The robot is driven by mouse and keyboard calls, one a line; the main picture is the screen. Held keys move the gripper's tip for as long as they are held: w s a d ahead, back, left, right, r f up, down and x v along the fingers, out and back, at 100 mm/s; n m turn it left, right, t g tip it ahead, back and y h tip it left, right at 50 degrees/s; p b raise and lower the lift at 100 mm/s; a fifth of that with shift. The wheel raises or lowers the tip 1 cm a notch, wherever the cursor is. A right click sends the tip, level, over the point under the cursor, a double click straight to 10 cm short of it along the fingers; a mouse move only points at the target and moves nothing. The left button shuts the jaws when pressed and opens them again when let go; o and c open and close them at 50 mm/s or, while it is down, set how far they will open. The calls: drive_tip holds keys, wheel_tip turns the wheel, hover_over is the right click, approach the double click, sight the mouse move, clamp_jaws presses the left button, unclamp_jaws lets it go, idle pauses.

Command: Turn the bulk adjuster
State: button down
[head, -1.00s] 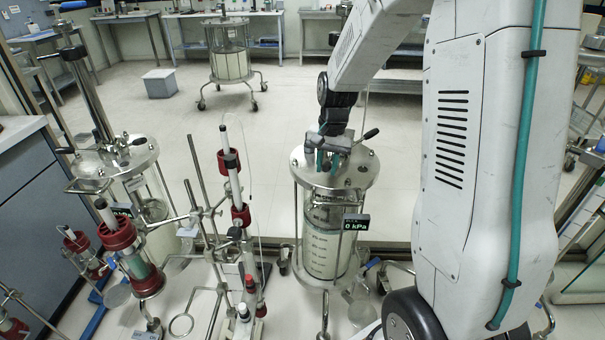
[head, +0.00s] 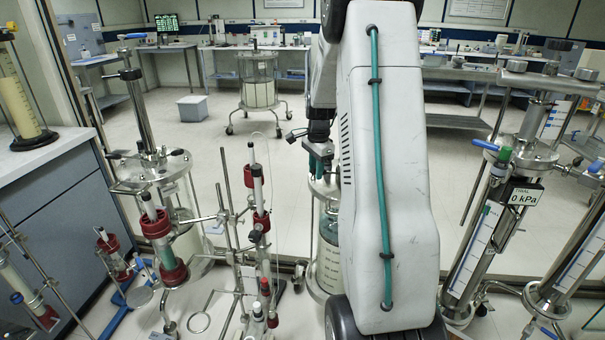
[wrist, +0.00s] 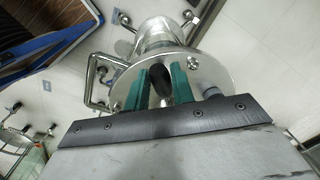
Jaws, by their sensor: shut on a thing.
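A clear glass column (head: 329,245) with a round metal top plate stands in the middle of the head view, its right part hidden behind my arm. My gripper (head: 318,168) is at the top of this column, pointing down. In the wrist view my gripper (wrist: 160,88) has its two teal fingers shut on a dark rounded knob (wrist: 161,84) above the metal plate (wrist: 118,88). The knob looks to be the bulk adjuster; no label on it can be read. My gripper hides it in the head view.
A stand with red-clamped tubes (head: 257,185) is close on the left. A column with a 0 kPa display (head: 524,196) is at the right. Open floor (head: 270,140) lies behind.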

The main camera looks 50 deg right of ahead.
drive_tip(key=shift+w+d+r, duration=0.1)
drive_tip(key=shift+w+d, duration=0.05)
drive_tip(key=shift+d, duration=0.1)
drive_tip(key=c, duration=1.2)
unclamp_jaws()
drive_tip(key=shift+a, duration=0.1)
drive_tip(key=r, duration=0.7)
drive_tip(key=shift+s+r, duration=0.25)
drive_tip(key=shift+r, duration=0.1)
